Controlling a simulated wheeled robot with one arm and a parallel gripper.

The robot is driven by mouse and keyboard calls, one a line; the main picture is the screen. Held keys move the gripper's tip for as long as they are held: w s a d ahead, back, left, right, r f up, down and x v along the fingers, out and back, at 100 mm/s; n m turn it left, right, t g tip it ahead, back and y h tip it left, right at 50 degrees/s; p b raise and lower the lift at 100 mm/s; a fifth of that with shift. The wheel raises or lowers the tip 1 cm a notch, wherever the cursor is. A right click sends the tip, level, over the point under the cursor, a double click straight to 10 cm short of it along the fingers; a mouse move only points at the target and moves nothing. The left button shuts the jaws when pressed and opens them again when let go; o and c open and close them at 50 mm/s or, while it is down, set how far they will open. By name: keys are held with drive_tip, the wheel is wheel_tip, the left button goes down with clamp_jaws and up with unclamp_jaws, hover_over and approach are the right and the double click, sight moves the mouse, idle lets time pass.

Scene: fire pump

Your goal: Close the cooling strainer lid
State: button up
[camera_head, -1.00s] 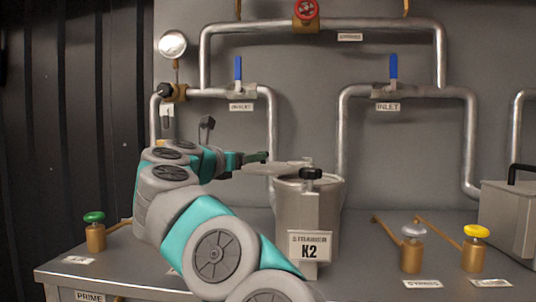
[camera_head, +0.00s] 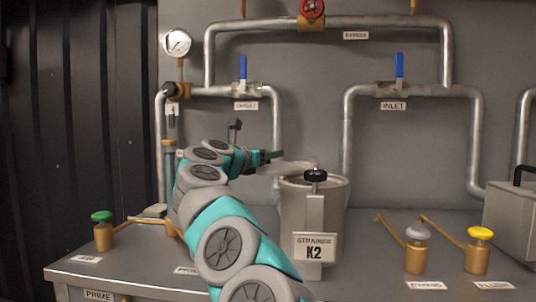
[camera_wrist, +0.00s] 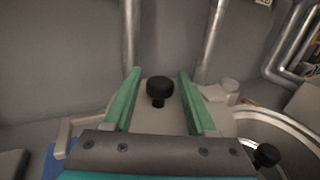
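The strainer (camera_head: 300,215) is a grey metal pot labelled K2, standing at the middle of the bench. Its pale lid (camera_head: 285,167) is swung to the left, largely off the pot's mouth. In the wrist view the pot's open rim (camera_wrist: 248,117) shows at the right, beside the lid (camera_wrist: 150,122). A black lid knob (camera_wrist: 159,91) stands between my gripper's (camera_wrist: 158,72) two green fingers, with a gap on each side. My gripper is open at the lid; in the head view its fingers (camera_head: 268,155) hide the knob.
A black clamp knob (camera_head: 316,175) stands at the pot's front rim. Pipes with blue-handled valves (camera_head: 243,68) run along the wall behind. Brass valves with green (camera_head: 102,217), grey (camera_head: 417,232) and yellow (camera_head: 480,234) caps stand on the bench. A grey box (camera_head: 511,222) is at right.

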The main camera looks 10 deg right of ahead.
clamp_jaws()
idle(1.1)
